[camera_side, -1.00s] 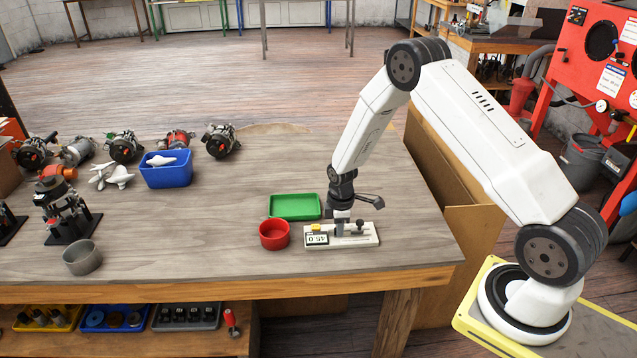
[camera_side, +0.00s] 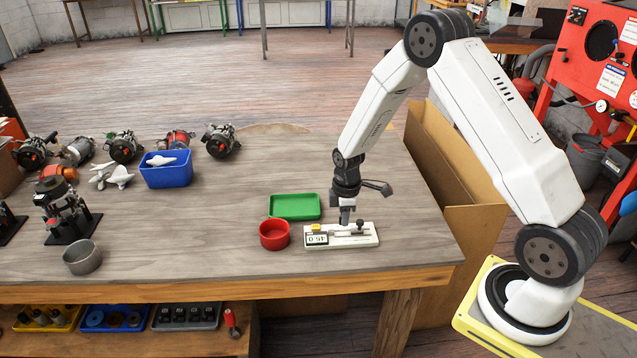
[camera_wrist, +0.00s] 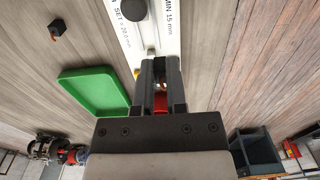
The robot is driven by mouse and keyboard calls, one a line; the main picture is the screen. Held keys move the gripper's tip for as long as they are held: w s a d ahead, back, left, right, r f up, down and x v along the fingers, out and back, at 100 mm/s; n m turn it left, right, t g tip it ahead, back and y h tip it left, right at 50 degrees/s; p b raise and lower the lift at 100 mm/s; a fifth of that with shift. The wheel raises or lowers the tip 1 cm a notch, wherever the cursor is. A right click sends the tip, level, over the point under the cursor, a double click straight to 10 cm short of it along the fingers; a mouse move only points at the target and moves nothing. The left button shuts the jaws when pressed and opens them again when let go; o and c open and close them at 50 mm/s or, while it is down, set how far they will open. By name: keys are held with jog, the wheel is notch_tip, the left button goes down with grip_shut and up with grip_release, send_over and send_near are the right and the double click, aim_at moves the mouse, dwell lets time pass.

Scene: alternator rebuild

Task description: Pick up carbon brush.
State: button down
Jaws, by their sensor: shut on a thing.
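My gripper (camera_side: 344,207) points down just above the white gauge (camera_side: 368,238) on the bench. In the wrist view, the two fingers of my gripper (camera_wrist: 160,66) are close together. They are shut on the carbon brush, which is mostly hidden between them; only a small copper-coloured bit (camera_wrist: 157,86) shows in the gap. The gauge (camera_wrist: 150,38) lies beyond the fingertips, with its printed scale marks and a dark knob in view.
A red cup (camera_side: 274,236) stands left of the gauge, and a green tray (camera_side: 294,207) lies behind it. A blue bin (camera_side: 167,175), several alternators and a grey cup (camera_side: 82,257) are farther left. The bench between is clear.

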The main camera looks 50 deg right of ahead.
jog(key=s+a+r, duration=0.2)
jog(key=s+r, duration=0.5)
jog(key=s, duration=0.5)
jog(key=shift+a+r, duration=0.25)
jog(key=shift+r, duration=0.15)
jog(key=shift+w, duration=0.1)
jog(key=w+d, duration=0.3)
jog(key=w, duration=1.1)
jog(key=shift+w+f, duration=0.25)
jog(key=shift+f, duration=0.2)
jog(key=shift+w, duration=0.15)
